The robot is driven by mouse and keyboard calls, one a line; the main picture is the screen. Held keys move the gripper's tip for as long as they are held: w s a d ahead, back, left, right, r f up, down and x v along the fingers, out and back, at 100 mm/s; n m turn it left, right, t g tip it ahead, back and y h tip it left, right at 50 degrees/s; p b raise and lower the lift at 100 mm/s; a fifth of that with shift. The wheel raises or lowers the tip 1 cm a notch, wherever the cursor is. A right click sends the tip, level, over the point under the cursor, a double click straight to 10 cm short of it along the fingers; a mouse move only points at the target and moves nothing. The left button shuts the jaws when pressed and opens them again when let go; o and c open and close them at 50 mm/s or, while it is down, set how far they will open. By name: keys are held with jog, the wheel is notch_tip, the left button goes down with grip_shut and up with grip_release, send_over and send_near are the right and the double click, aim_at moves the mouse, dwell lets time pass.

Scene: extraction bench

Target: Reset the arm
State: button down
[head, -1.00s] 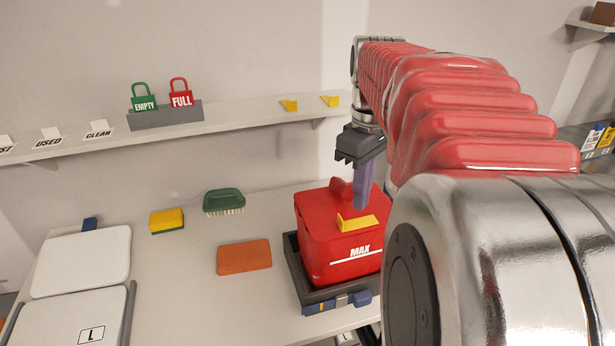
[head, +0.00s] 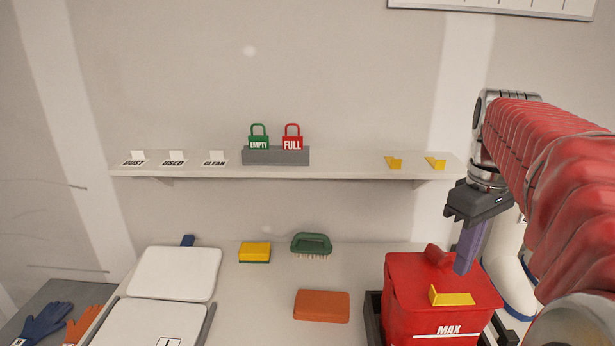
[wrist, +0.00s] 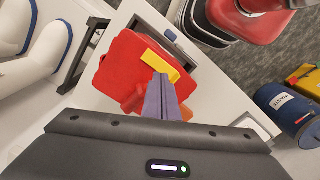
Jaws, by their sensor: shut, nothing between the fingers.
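My gripper (head: 468,246) hangs from the red-sleeved arm at the right of the head view, pointing down over the red MAX bin (head: 412,298). Its purple-grey fingers are together with nothing between them. In the wrist view the shut fingers (wrist: 161,90) overlap the red bin (wrist: 122,70) and its yellow tab (wrist: 160,62). From these views I cannot tell whether the fingertips touch the bin's lid. The yellow tab also shows on the bin's front in the head view (head: 452,298).
The bench holds an orange block (head: 321,306), a green brush (head: 312,244), a yellow sponge (head: 255,251) and white lidded boxes (head: 175,272).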

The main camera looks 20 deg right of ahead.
jog(key=s+a+f+m+t, duration=0.1)
jog(key=a+f, duration=0.4)
jog(key=a, duration=0.6)
jog(key=s+a+f+m+t, duration=0.1)
jog(key=s+a+f+t, duration=0.2)
jog(key=a, duration=0.9)
notch_tip(320, 180, down, 2)
jog(key=shift+a+m+t, duration=0.25)
jog(key=shift+m+t, duration=0.15)
jog(key=shift+t, duration=0.4)
